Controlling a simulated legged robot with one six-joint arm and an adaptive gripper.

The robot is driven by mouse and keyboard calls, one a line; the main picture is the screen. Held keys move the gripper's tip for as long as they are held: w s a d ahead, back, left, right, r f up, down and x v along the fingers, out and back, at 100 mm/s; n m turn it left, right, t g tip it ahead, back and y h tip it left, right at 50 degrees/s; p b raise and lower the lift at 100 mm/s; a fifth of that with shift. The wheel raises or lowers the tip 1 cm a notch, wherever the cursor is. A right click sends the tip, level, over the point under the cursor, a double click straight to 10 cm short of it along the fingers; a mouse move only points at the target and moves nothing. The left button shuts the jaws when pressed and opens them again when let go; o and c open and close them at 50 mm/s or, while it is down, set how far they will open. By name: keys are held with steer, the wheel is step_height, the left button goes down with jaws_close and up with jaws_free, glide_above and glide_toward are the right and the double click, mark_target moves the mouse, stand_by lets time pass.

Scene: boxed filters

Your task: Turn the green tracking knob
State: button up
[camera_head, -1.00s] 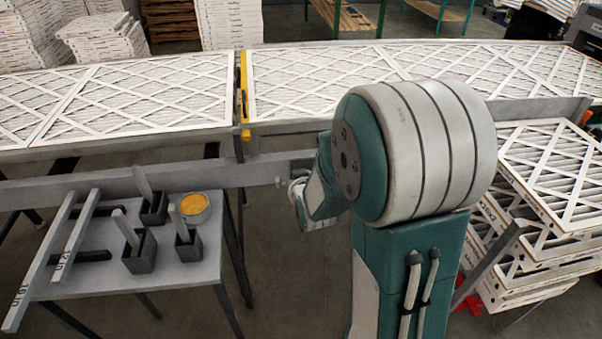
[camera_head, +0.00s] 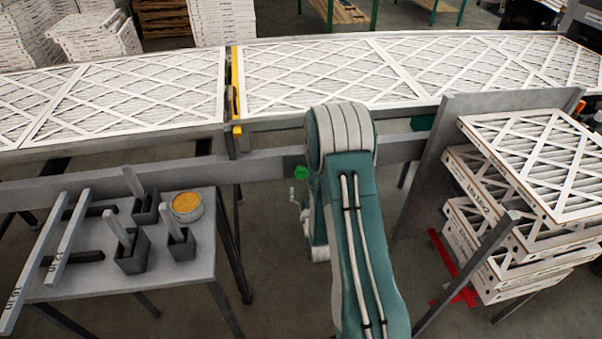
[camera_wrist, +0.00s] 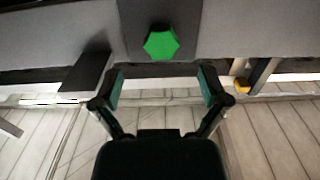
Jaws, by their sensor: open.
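The green tracking knob (camera_head: 301,172) is on the conveyor's front rail in the head view, just left of my arm. In the wrist view the knob (camera_wrist: 161,43) is a bright green hexagonal shape on a dark grey plate, at the top centre. My gripper (camera_wrist: 160,88) is open and empty. Its two fingers are spread apart, below the knob in the wrist view, and the knob lies roughly centred between their lines. The fingers appear apart from the knob. In the head view my arm hides most of the gripper.
The conveyor (camera_head: 270,122) carries flat filters (camera_head: 320,75) across the back. A small table (camera_head: 190,295) at left holds several dark cups, a round yellow-topped tin (camera_head: 187,203) and measuring bars. Stacked filters (camera_head: 535,165) stand at right beside a grey panel (camera_head: 430,170).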

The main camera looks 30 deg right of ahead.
mark_target(302, 175)
steer(key=x, duration=0.6)
steer(key=shift+w+a, duration=0.1)
steer(key=shift+w, duration=0.3)
steer(key=shift+c, duration=0.3)
steer(key=c, duration=1.1)
